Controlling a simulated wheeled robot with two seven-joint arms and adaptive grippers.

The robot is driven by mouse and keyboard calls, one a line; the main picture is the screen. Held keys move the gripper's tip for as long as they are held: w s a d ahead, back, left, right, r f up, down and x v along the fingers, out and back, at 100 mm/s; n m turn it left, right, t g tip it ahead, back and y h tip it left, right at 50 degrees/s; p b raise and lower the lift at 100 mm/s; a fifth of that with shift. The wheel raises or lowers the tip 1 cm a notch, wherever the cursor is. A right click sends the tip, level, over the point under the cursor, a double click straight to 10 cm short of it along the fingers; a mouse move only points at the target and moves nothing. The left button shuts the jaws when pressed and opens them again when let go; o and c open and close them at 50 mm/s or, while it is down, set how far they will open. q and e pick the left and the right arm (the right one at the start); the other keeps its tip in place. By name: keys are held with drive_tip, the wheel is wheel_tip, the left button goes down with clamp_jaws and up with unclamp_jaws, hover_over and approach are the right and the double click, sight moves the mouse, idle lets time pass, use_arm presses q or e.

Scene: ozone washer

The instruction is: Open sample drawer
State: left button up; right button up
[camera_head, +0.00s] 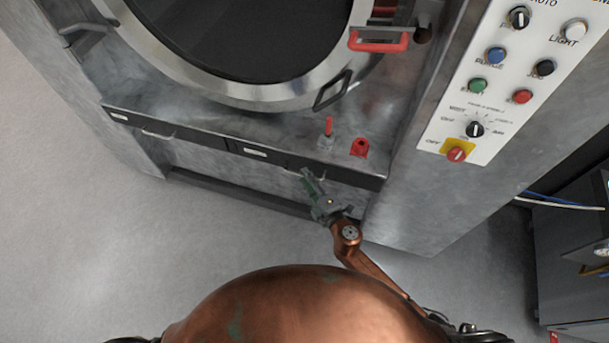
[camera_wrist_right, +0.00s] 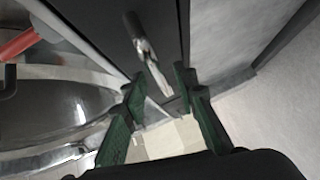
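A dark drawer strip (camera_head: 255,152) with white labels runs under the washer's front ledge. I cannot read which label marks the sample drawer. My right gripper (camera_head: 309,180) is at the right part of this strip, close to a small metal handle (camera_head: 318,174). In the right wrist view a silver bar handle (camera_wrist_right: 148,58) stands on a dark drawer front (camera_wrist_right: 165,20). The open green fingers of my right gripper (camera_wrist_right: 158,92) point at it, with the handle's near end about between the fingertips. Contact cannot be told. The drawers look shut. My left gripper is out of view.
The round washer door (camera_head: 250,100) is above the ledge (camera_head: 210,125). A red lever (camera_head: 329,126) and a red fitting (camera_head: 360,148) stand on the ledge above my right gripper. A control panel (camera_head: 500,80) is at the right. The grey floor (camera_head: 80,230) in front is clear.

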drive_tip(key=shift+x, duration=0.95)
drive_tip(key=shift+c, duration=0.3)
clamp_jaws()
